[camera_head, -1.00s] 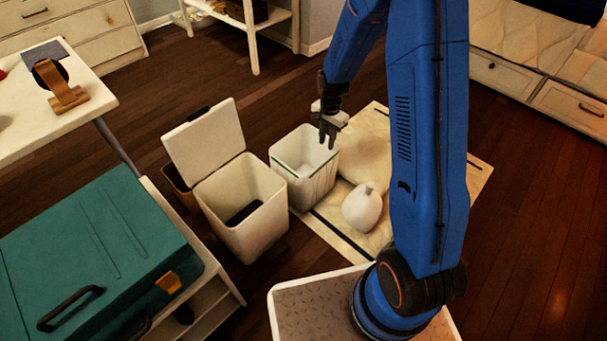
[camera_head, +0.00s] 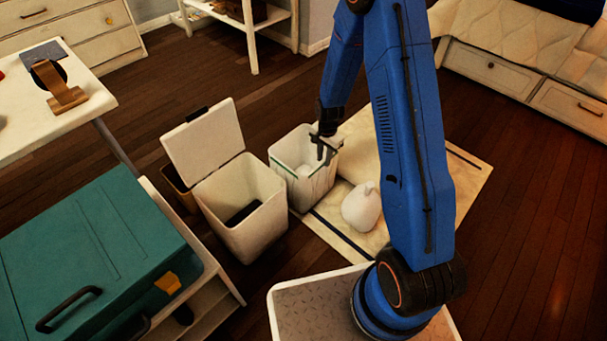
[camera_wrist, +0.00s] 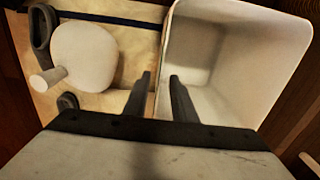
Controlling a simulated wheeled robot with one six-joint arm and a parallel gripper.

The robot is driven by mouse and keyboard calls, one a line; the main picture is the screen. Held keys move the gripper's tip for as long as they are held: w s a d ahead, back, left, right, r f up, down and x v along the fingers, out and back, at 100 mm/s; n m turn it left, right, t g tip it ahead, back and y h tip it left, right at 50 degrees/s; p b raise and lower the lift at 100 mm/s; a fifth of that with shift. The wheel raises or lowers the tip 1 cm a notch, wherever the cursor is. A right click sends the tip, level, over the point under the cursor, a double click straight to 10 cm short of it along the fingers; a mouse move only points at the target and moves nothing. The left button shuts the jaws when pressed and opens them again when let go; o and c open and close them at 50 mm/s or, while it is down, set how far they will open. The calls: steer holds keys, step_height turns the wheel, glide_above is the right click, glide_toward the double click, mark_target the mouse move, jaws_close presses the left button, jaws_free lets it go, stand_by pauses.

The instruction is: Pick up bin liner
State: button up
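A white, square, open-topped container (camera_head: 290,186) with a dark green line near its rim stands on the floor; I take it for the bin liner, though I cannot be sure. In the wrist view the container (camera_wrist: 272,55) fills the right side and looks empty. My gripper (camera_head: 322,155) is open at the container's right rim, pointing down. In the wrist view its two dark fingers (camera_wrist: 160,82) are apart, one on each side of the container's left wall. Whether they touch the wall I cannot tell.
A white bin with a raised lid (camera_head: 245,205) stands just left of the container. A rounded white bottle-like object (camera_head: 361,207) lies on a cream mat (camera_head: 455,185) to the right; it shows in the wrist view (camera_wrist: 85,58). A teal case (camera_head: 90,255) is at front left.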

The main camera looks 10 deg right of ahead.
steer(key=shift+f, duration=1.45)
jaws_close()
